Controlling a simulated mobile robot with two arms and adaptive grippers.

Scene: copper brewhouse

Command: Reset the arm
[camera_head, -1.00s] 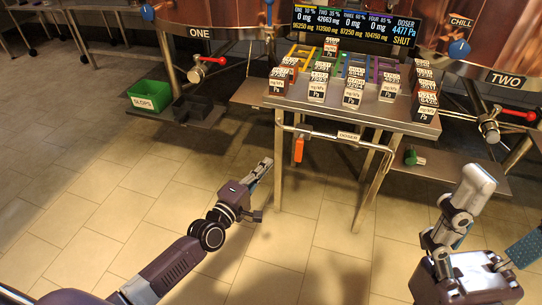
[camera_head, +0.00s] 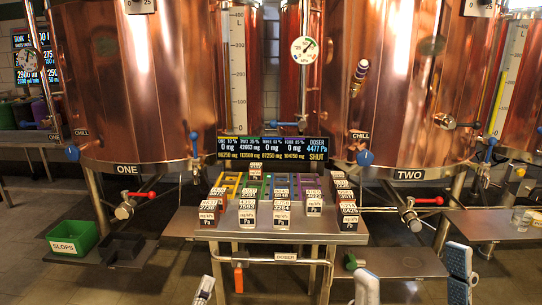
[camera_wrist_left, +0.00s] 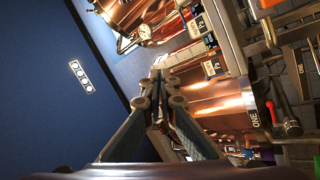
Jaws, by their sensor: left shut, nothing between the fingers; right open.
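My left gripper (camera_head: 207,286) shows at the bottom edge of the head view, left of the dosing table's front leg. Only its tip end is in that view. In the left wrist view its two fingers (camera_wrist_left: 157,82) meet, shut with nothing between them. My right gripper (camera_head: 412,268) is at the bottom right of the head view, its two pale fingers spread wide apart and empty. Most of both arms is out of the picture.
The dosing table (camera_head: 340,228) carries several labelled blocks and coloured racks. An orange handle (camera_head: 238,279) hangs from its front rail. A green SLOPS bin (camera_head: 72,236) stands left. Copper tanks ONE (camera_head: 140,90) and TWO (camera_head: 395,90) rise behind. Floor shows at lower left.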

